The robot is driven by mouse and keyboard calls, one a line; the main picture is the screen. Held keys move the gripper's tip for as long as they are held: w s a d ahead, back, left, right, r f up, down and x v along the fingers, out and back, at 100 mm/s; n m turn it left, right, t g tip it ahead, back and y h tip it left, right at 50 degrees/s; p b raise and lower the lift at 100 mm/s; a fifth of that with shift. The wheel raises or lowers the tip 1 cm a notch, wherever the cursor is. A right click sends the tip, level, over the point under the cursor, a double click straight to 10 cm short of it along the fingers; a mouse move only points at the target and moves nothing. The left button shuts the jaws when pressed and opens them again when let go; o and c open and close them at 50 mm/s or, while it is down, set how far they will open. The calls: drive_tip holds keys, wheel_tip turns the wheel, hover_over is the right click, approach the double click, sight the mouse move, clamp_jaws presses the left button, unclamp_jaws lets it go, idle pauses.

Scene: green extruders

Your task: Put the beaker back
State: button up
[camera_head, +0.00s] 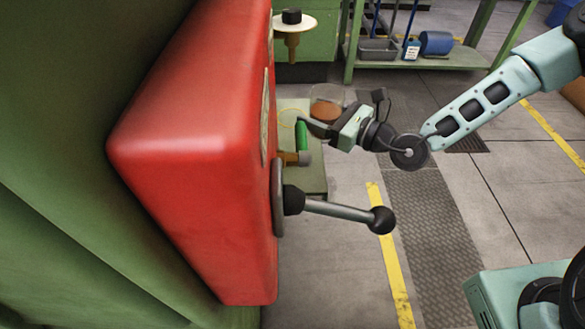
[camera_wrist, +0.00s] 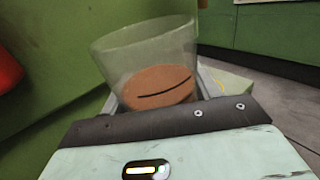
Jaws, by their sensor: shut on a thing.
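The beaker (camera_wrist: 150,55) is a clear, tapered cup with a brown content in its lower part. In the wrist view it stands tilted between the fingers of my gripper (camera_wrist: 158,92), which is shut on it. In the head view the beaker (camera_head: 326,103) shows just beyond my gripper (camera_head: 318,122), near a green ledge (camera_head: 312,178) beside the machine. I cannot tell whether the beaker touches the ledge.
A large red housing (camera_head: 200,140) fills the left, with a lever (camera_head: 335,210) sticking out to the right below my gripper. A green-handled part (camera_head: 302,137) is close to the gripper. A green shelf (camera_head: 440,58) stands behind. The floor at right is open.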

drive_tip(key=s+a+r+n+g+y, duration=0.2)
drive_tip(key=s+a+n+g, duration=0.15)
drive_tip(key=a, duration=0.35)
drive_tip(key=shift+g+y, duration=0.3)
drive_tip(key=shift+g, duration=0.25)
drive_tip(key=f+b, duration=0.1)
drive_tip(key=f, duration=0.1)
drive_tip(key=s+f, duration=0.1)
drive_tip(key=f, duration=0.1)
drive_tip(key=shift+a+f+b, duration=0.2)
drive_tip(key=shift+f+b, duration=0.85)
drive_tip(key=shift+f, duration=1.7)
drive_tip(key=shift+f, duration=0.15)
drive_tip(key=o, duration=1.2)
